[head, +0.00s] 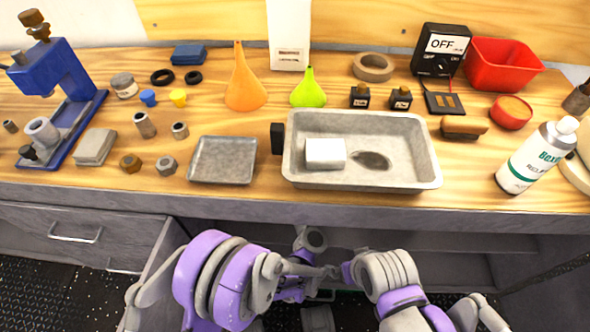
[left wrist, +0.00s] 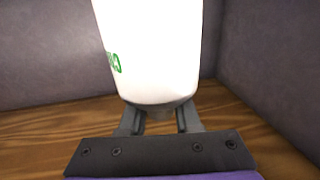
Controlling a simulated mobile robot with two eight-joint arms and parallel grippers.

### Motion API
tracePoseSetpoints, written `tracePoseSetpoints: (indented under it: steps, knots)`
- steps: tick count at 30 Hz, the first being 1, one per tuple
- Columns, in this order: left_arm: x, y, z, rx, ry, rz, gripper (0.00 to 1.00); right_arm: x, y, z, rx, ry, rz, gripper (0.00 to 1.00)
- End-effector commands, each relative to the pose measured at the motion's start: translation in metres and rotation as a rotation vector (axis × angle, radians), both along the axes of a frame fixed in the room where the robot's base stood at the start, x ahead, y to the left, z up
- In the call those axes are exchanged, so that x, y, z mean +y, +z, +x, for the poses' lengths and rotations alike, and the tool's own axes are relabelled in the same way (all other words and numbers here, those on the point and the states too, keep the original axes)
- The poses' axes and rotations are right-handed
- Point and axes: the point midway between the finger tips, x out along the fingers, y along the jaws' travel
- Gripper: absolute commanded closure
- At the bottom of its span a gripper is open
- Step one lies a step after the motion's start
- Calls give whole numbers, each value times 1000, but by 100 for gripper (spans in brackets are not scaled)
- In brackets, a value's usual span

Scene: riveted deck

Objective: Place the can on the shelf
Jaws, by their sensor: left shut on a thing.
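In the left wrist view a white can (left wrist: 150,50) with green lettering stands upright between the fingers of my left gripper (left wrist: 160,122), which is shut on it. Its top is out of frame. Around it are a brown wooden shelf floor (left wrist: 40,128) and grey walls. In the head view both arms reach down to the open shelf space (head: 450,242) under the worktop; the held can and my left fingertips cannot be made out there. The tip of my right gripper is not clear among the arm links.
A drawer unit (head: 75,235) is at left. The shelf's grey walls (left wrist: 275,60) are close.

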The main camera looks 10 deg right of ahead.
Motion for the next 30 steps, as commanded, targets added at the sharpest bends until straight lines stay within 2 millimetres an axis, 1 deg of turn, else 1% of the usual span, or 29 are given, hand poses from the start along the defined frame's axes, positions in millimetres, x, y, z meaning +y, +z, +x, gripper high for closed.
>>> tracePoseSetpoints:
  steps: [5, 10, 11, 12, 15, 23, 27, 30]
  knots:
    - [0, 1, 0, -1, 0, 0, 100, 0, 1, 0, 0, 0, 0, 0]
    - [0, -4, 0, 0, 0, 0, 100, 0, -4, 0, 1, 0, 0, 0]
    - [0, -3, 0, 0, 0, 0, 63, 0, -3, 0, 1, 0, 0, 0]
    - [0, -3, 0, 0, 0, 0, 56, 0, -3, 0, 1, 0, 0, 0]
    - [0, -2, 0, 0, 0, 0, 39, 0, -2, 0, 1, 0, 0, 0]
    - [0, -2, 0, 0, 0, 0, 39, 0, -2, 0, 1, 0, 0, 0]
    - [0, 3, 0, -1, 0, 0, 39, 0, 2, 0, -1, 0, 0, 0]
    - [3, 1, 2, 0, 0, 1, 39, 0, 0, 0, 0, 0, 0, 0]
